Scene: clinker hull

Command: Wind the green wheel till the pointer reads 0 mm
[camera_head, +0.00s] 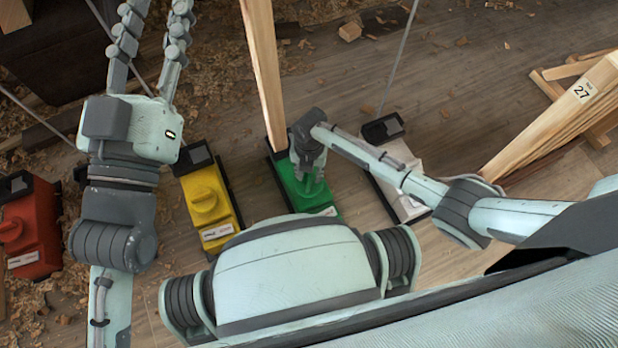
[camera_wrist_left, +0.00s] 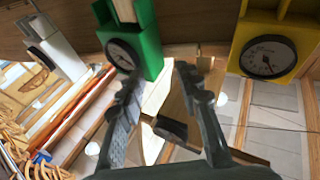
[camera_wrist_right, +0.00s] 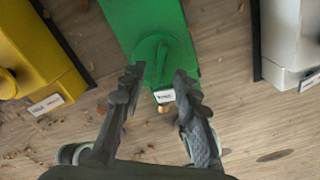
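The green unit (camera_head: 325,206) stands on the floor with a timber post at its far end. Its green wheel (camera_wrist_right: 155,60) has a raised ridge and shows in the right wrist view. My right gripper (camera_wrist_right: 158,82) is open above the wheel, its fingers on either side of the ridge; contact cannot be told. In the head view my right gripper (camera_head: 309,172) mostly hides the wheel. The green unit's round dial (camera_wrist_left: 122,53) shows in the left wrist view, its pointer too small to read. My left gripper (camera_wrist_left: 160,74) is open and empty, apart from the units.
A yellow unit (camera_head: 206,200) stands left of the green one, a white unit (camera_head: 403,160) right, a red one (camera_head: 30,228) far left. Timber planks (camera_head: 550,122) marked 27 lean at the right. Wood shavings litter the floor.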

